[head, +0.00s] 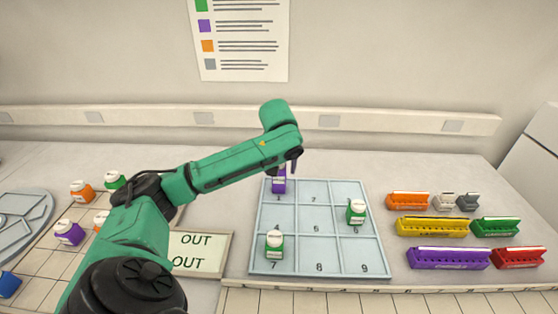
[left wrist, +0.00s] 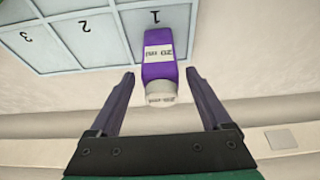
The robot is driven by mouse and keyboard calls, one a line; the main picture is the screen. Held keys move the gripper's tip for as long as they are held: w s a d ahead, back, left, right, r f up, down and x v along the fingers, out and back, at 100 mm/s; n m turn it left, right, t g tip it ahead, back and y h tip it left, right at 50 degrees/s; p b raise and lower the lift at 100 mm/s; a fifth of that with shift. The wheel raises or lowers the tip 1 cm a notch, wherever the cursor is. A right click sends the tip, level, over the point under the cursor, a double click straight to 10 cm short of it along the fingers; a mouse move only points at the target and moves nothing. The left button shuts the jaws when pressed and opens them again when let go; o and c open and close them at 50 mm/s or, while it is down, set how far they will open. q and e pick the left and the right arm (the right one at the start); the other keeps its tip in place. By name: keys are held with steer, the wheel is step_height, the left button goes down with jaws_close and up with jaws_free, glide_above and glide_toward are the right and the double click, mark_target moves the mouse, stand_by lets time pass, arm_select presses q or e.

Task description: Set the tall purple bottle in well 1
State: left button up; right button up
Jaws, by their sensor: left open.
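The tall purple bottle (head: 279,183) stands in well 1 of the pale blue numbered tray (head: 337,262), at its far left corner. In the left wrist view the bottle (left wrist: 161,55) shows a white label and a white cap, with the number 1 visible beside it. My left gripper (head: 294,165) is just above and beside the bottle in the head view. In the left wrist view its two fingers (left wrist: 161,95) are spread apart, with the cap between them and clear gaps on both sides. My right gripper is not in view.
Coloured racks (head: 448,258) are at right. An OUT sign (head: 197,252) and several small bottles (head: 68,233) are at left. The wall rail (head: 380,120) runs behind.

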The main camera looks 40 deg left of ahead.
arm_select(q)
steer(key=v, duration=0.7)
steer(key=shift+d+r, duration=0.2)
steer(key=shift+r, duration=0.15)
steer(key=shift+s, duration=0.2)
